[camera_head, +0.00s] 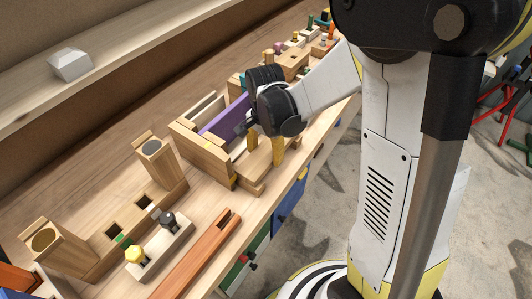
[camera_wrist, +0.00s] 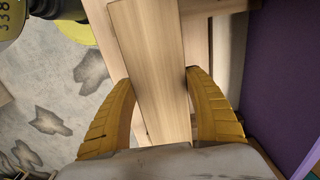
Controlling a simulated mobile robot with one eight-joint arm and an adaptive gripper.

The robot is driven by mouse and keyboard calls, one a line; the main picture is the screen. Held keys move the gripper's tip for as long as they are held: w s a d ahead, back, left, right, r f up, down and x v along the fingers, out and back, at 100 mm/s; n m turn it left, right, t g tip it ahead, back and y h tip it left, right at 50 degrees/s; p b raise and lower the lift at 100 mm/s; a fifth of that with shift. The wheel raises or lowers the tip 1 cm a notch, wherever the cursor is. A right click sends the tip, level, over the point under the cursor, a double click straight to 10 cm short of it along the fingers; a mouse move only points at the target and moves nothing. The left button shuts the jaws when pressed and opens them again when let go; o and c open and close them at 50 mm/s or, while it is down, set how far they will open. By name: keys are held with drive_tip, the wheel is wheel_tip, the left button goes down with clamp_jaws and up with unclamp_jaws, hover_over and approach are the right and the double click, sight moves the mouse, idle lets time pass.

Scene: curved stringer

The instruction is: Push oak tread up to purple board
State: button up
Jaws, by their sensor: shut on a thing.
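The oak tread (camera_wrist: 150,40) is a pale wooden board running lengthwise between my gripper's yellow fingers in the wrist view. My gripper (camera_wrist: 159,76) is shut on it, one finger against each long edge. In the head view, my gripper (camera_head: 265,148) points down over the tread (camera_head: 256,165) at the front of a wooden frame. The purple board (camera_head: 226,116) stands upright in that frame, behind the tread. In the wrist view the purple board (camera_wrist: 285,75) is at the right, apart from the tread, with a pale strip between. The tread's near end is hidden by my gripper.
A wooden block stand (camera_head: 130,225) with holes and an orange wooden bar (camera_head: 196,262) lie left of the frame on the bench. Small coloured pieces stand farther back. A pale grey block (camera_head: 70,65) sits on the upper shelf. The bench's front edge is close to the tread.

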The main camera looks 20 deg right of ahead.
drive_tip(key=shift+w+a, duration=0.7)
drive_tip(key=shift+w, duration=0.25)
drive_tip(key=shift+w+a, duration=0.7)
drive_tip(key=shift+w, duration=0.3)
drive_tip(key=shift+w+a, duration=0.7)
drive_tip(key=shift+w, duration=0.25)
drive_tip(key=o, duration=1.5)
drive_tip(key=shift+r, duration=0.1)
wheel_tip(320, 180, up, 12)
drive_tip(key=s+d+r+n+t, duration=0.2)
drive_tip(key=s+n, duration=0.3)
drive_tip(key=s, duration=0.3)
drive_tip(key=s+d+r+n+t, duration=0.2)
drive_tip(key=s+d+n+t, duration=0.2)
drive_tip(key=s, duration=0.5)
drive_tip(key=shift+s+n+t, duration=0.3)
drive_tip(key=shift+n+t, duration=0.3)
drive_tip(key=shift+n, duration=0.3)
drive_tip(key=shift+r, duration=0.1)
